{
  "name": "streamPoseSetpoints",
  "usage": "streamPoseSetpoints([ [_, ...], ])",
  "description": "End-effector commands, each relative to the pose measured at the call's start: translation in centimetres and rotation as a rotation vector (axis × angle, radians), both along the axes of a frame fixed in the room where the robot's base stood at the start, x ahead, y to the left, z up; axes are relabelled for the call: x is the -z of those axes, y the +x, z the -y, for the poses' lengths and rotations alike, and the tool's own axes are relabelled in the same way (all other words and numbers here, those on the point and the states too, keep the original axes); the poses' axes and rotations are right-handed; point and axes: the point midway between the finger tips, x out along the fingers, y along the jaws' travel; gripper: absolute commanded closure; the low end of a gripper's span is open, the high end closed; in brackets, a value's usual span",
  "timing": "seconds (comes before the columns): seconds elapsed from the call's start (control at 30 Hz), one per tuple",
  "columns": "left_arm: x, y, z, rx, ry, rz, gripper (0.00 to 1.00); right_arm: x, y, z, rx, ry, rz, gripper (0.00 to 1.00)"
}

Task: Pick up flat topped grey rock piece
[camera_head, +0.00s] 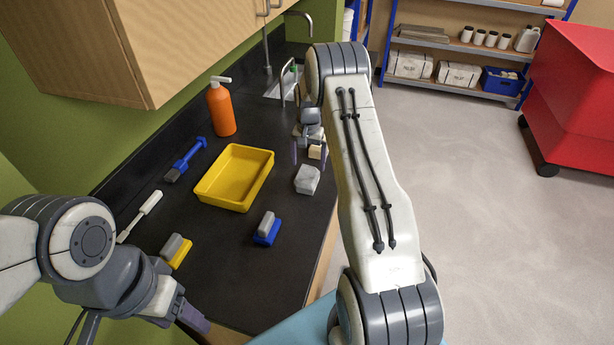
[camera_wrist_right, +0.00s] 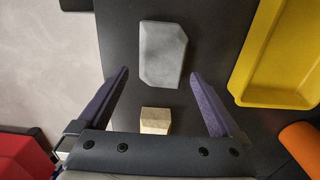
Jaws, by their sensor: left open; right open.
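The flat topped grey rock piece (camera_head: 307,179) lies on the black counter, right of the yellow tray. In the right wrist view the grey rock (camera_wrist_right: 163,54) lies beyond the open fingertips, roughly centred between them. My right gripper (camera_head: 309,156) is open and empty over the counter, on the far side of the rock; its fingers also show in the right wrist view (camera_wrist_right: 158,80). A small tan block (camera_wrist_right: 155,121) lies between the fingers in that view, apart from both. My left gripper (camera_head: 192,318) is open at the counter's near edge, away from the rock.
A yellow tray (camera_head: 201,192) stands mid-counter. An orange bottle (camera_head: 221,110), a blue brush (camera_head: 186,159), a white-handled tool (camera_head: 146,210), a blue-based block (camera_head: 267,231) and a yellow-based block (camera_head: 177,250) stand around it. A sink (camera_head: 285,84) is at the far end.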

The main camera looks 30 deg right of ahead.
Motion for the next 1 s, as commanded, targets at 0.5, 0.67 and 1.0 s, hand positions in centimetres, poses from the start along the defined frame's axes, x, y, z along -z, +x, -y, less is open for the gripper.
streamPoseSetpoints([
  [0.5, -3.7, 0.0, 0.0, 0.006, 0.000, 0.001, 0.38, 5.3, -0.2, -0.6, -0.002, 0.001, -0.001, 0.00],
  [0.67, -3.6, 0.0, 0.0, 0.006, 0.000, 0.001, 0.38, 5.6, -0.1, -0.6, -0.002, 0.000, 0.001, 0.00],
  [1.0, -3.5, 0.0, 0.0, 0.006, 0.000, 0.001, 0.38, 5.6, -0.2, -0.6, -0.002, 0.001, 0.001, 0.92],
])
